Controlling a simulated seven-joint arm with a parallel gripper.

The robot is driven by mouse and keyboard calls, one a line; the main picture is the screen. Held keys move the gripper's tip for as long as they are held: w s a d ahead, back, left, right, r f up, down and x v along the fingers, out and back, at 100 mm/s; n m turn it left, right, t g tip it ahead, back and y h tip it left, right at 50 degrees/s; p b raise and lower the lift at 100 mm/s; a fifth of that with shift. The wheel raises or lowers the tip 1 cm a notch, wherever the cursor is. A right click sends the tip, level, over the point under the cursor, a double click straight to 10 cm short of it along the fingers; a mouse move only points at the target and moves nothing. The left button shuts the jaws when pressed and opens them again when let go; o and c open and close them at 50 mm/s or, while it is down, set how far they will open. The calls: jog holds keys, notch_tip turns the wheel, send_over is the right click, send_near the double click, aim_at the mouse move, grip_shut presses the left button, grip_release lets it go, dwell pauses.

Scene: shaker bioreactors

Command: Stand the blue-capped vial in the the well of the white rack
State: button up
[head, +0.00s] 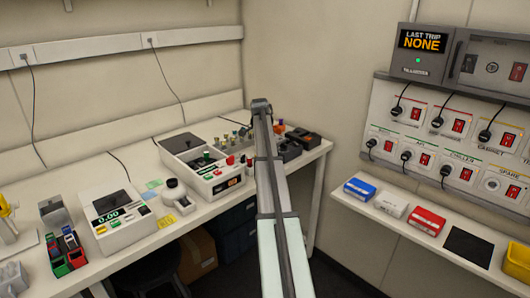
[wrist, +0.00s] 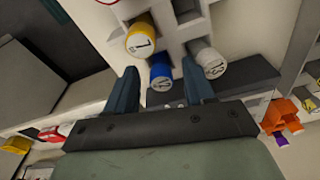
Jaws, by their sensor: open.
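In the wrist view, the blue-capped vial (wrist: 160,73) is seen cap-first at the white rack (wrist: 174,50), between a yellow-capped vial (wrist: 140,38) and a white-capped vial (wrist: 208,62). Its cap bears a dark mark. I cannot tell how deep it sits in a well. My gripper (wrist: 160,84) is open, with one finger on each side of the blue cap. Whether a finger touches it is unclear. The vial's body is hidden. In the head view, my arm covers this area and the fingers cannot be made out.
The yellow- and white-capped vials stand close to my fingers. Empty square wells show in the rack beyond. An orange and purple item (wrist: 281,118) lies to the right. In the head view, a shaker unit (head: 215,180) and a balance (head: 120,218) stand on the bench left of my arm.

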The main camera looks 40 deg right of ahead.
jog(key=shift+r, duration=0.1)
jog(key=shift+r, duration=3.4)
